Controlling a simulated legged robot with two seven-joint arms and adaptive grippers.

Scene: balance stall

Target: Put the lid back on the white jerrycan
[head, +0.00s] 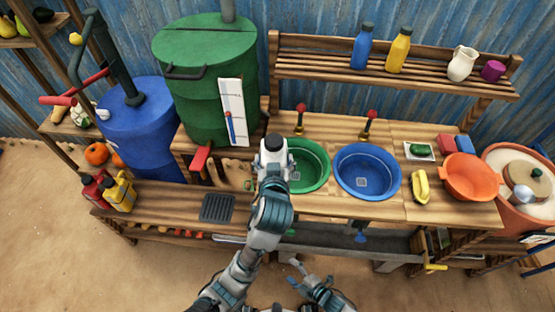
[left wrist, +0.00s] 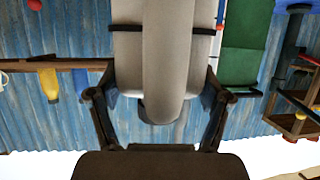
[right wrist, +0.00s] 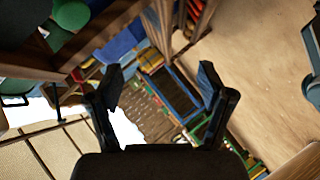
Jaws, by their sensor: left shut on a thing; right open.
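The white jerrycan (head: 273,164) is in my left gripper (head: 274,172), raised over the left edge of the green basin. A dark piece shows at its top; I cannot tell whether it is the bare neck or a lid. In the left wrist view the pale body of the jerrycan (left wrist: 168,60) and its handle fill the space between the fingers, which are shut on it. I cannot make out a separate lid. My right gripper (head: 312,284) is open and empty, low in front of the counter; its spread fingers also show in the right wrist view (right wrist: 160,100).
A green basin (head: 318,181) and a blue basin (head: 367,172) sit in the wooden counter. A green tank (head: 205,90) and a blue barrel (head: 150,125) stand behind on the left. Red and yellow cans (head: 118,194) stand at the left end. A black rack (head: 217,208) lies left of my left arm.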

